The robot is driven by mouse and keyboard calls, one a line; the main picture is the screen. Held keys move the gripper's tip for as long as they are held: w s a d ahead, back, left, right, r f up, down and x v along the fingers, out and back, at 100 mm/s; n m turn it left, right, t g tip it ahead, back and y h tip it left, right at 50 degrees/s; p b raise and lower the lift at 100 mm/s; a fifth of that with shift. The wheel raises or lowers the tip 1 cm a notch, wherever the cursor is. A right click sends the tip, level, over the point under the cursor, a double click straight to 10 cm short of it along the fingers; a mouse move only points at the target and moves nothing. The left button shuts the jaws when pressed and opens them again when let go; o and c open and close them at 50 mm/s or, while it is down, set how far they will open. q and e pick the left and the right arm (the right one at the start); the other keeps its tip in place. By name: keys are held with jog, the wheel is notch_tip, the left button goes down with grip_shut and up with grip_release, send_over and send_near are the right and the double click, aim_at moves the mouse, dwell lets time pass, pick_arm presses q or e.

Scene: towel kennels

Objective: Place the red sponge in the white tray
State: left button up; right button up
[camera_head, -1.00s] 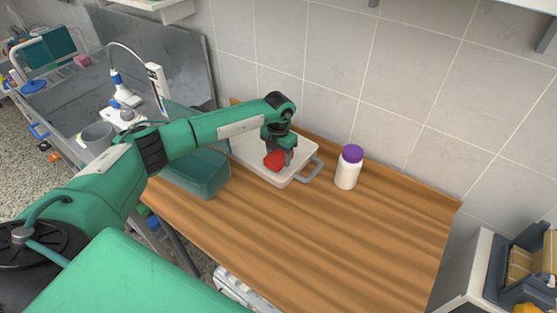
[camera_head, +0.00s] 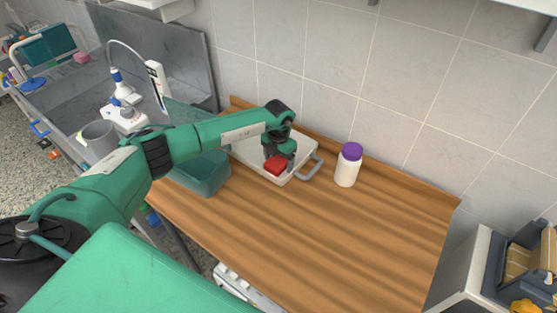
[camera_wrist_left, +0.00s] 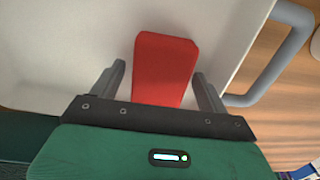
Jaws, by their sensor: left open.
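The red sponge (camera_head: 275,165) lies in the white tray (camera_head: 300,147) on the wooden counter. In the left wrist view the sponge (camera_wrist_left: 165,65) shows as a red block between my left gripper's fingers, with a gap on each side. My left gripper (camera_head: 277,156) is open and sits right at the sponge, over the tray. Its fingers also show in the left wrist view (camera_wrist_left: 160,88). The tray's pale floor and grey handle (camera_wrist_left: 275,60) show there too. The sponge's near end is hidden by the gripper body. My right gripper is not in view.
A white bottle with a purple lid (camera_head: 348,165) stands right of the tray. A teal bin (camera_head: 203,173) stands left of the tray, under my arm. A tiled wall (camera_head: 320,70) rises behind. The counter's front and right (camera_head: 330,235) are clear.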

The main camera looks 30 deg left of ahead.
aim_at(278, 160)
pick_arm(q)
jog(key=shift+r, duration=0.3)
notch_tip(278, 160, up, 12)
jog(key=b, duration=0.4)
jog(key=shift+f, duration=0.15)
